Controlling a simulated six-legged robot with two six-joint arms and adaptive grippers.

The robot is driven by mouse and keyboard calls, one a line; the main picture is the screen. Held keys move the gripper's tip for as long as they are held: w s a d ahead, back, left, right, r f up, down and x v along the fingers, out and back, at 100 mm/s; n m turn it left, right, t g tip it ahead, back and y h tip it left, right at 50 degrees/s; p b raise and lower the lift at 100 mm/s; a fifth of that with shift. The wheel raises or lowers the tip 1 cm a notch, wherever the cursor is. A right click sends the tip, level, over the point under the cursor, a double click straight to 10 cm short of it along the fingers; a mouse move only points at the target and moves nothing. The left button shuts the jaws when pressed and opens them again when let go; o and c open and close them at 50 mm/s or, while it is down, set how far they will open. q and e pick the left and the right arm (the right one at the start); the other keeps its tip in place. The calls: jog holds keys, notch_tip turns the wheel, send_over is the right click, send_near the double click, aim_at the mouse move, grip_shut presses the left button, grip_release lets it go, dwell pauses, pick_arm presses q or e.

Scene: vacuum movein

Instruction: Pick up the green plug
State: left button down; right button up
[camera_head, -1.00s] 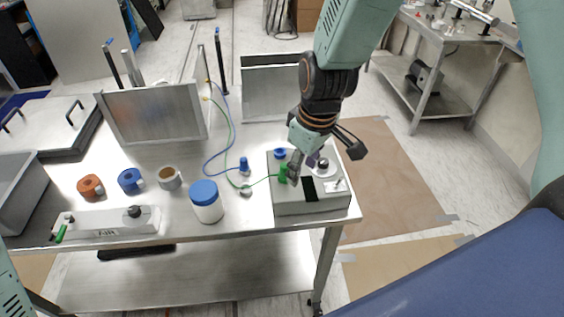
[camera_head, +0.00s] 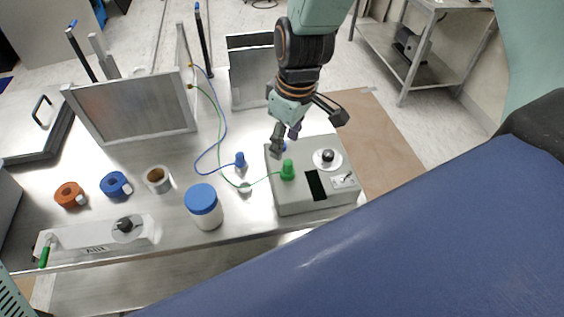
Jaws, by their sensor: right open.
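The green plug (camera_head: 288,170) stands upright on the left part of the grey box (camera_head: 322,200). My right gripper (camera_head: 309,133) is just above and behind the plug, over the back of the box. Its fingers are spread apart and it holds nothing. The plug is in full view in front of the left finger. My left gripper is out of view; only a bit of my left arm shows at the lower left corner.
A blue plug (camera_head: 239,160) with a blue cable stands left of the box. A blue-lidded jar (camera_head: 203,207), tape rolls and the AIR panel (camera_head: 97,240) stand farther left. Upright metal panels (camera_head: 137,105) stand at the back. Bare table lies between them.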

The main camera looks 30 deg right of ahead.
aim_at(289, 161)
jog(key=f, duration=0.1)
jog(key=s+d+f, duration=0.1)
jog(key=shift+f, duration=0.4)
jog(key=f, duration=0.3)
jog(key=shift+w+a+f, duration=0.25)
jog(key=shift+w, duration=0.05)
jog(key=shift+w+f, duration=0.2)
jog(key=shift+f, duration=0.2)
jog(key=shift+s+d+r, duration=0.1)
jog(key=shift+s+d, duration=0.1)
jog(key=shift+s, duration=0.1)
jog(key=shift+c, duration=0.6)
jog(key=shift+w+a, duration=0.2)
jog(key=shift+w, duration=0.05)
jog(key=c, duration=0.6)
jog(key=shift+s+d, duration=0.1)
jog(key=shift+s, duration=0.05)
grip_shut()
